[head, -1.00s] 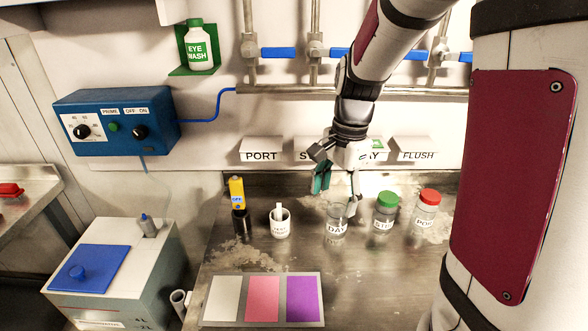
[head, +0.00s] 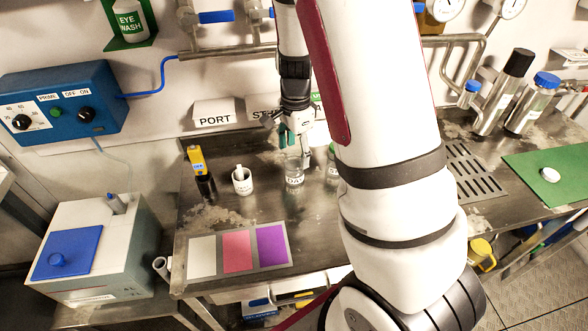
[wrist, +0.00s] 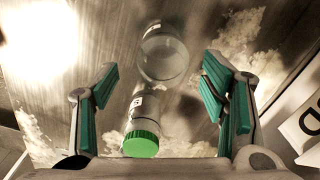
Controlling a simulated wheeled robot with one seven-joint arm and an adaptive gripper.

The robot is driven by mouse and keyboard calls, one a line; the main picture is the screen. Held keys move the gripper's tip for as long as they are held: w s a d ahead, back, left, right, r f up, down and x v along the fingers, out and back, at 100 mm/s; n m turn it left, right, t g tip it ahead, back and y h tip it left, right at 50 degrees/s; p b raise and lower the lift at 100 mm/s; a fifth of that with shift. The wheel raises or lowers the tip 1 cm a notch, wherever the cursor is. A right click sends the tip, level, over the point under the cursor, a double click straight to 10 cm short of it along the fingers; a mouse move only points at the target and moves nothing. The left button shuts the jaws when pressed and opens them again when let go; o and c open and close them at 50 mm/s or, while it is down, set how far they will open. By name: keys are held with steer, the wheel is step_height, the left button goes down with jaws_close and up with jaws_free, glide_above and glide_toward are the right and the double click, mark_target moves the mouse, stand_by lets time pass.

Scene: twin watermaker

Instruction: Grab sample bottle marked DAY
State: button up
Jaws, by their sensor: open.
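The DAY bottle (head: 294,173) is a clear, uncapped bottle standing on the steel bench, its label facing the head camera. In the wrist view its round open top (wrist: 165,55) lies ahead of my fingers, between their lines. My gripper (head: 296,147) is open and empty, close above and behind the DAY bottle; contact cannot be told. In the wrist view the green-padded fingers (wrist: 160,82) are spread wide. A green-capped bottle (wrist: 142,125) shows low between them; in the head view it is mostly hidden behind my arm.
A white cup (head: 242,182) and a yellow-topped meter (head: 199,170) stand left of the DAY bottle. A tray of colour cards (head: 238,272) lies in front. A PORT sign (head: 214,114) is behind. My arm covers the bench to the right.

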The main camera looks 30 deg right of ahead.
steer(key=shift+w+f+p, duration=0.15)
steer(key=shift+f+p, duration=0.15)
steer(key=shift+f, duration=2.7)
steer(key=c, duration=1.1)
